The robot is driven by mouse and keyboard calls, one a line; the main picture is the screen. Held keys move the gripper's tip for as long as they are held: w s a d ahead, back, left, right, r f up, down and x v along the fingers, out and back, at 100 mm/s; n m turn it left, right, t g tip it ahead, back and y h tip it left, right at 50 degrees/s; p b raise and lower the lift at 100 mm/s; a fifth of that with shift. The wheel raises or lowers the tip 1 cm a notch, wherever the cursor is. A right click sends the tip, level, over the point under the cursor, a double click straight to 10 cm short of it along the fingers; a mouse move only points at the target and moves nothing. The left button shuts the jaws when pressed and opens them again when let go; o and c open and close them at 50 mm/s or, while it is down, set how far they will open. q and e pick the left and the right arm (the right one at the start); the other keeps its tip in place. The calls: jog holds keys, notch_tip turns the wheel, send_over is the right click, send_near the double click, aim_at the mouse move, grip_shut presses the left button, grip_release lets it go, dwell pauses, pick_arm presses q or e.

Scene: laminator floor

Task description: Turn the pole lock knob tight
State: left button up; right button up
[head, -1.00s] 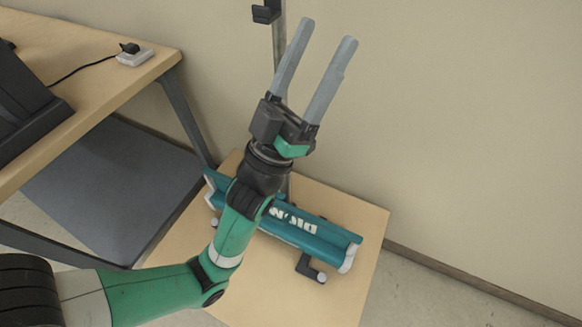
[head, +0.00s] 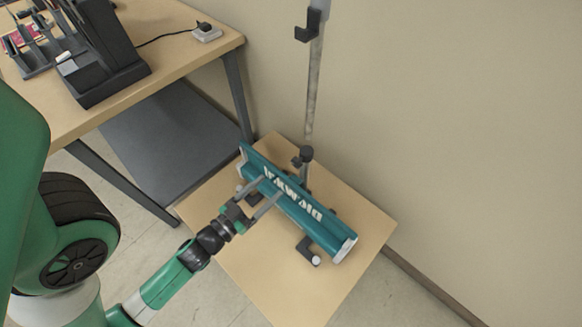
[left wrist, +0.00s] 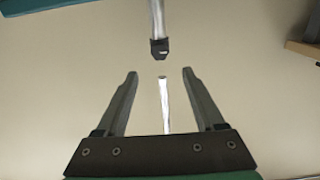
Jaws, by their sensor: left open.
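A grey pole (head: 315,85) rises behind a teal roller-like unit with white lettering (head: 318,228). A black lock collar with a knob (head: 302,157) sits low on the pole, just behind the unit. My left gripper (head: 271,188) is open and empty, its fingers pointing toward the unit and the pole foot. In the left wrist view, the black collar (left wrist: 160,49) lies beyond the fingertips, roughly centred between them and apart from both. A thin bright rod (left wrist: 164,105) shows between the fingers. The knob's far side is hidden. My right gripper is not in view.
The unit stands on a small wooden table (head: 350,200) against the wall. A black bracket (head: 306,27) is high on the pole. A desk (head: 180,62) with a black device (head: 100,65) and a white box (head: 207,32) stands at left.

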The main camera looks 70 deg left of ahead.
aim_at(294, 164)
pick_arm(q)
jog(key=p+x, duration=0.1)
jog(key=x, duration=0.8)
jog(key=shift+r+p, duration=0.1)
jog(key=shift+p, duration=0.3)
jog(key=shift+w+a, duration=0.2)
jog(key=shift+w, duration=0.2)
grip_shut()
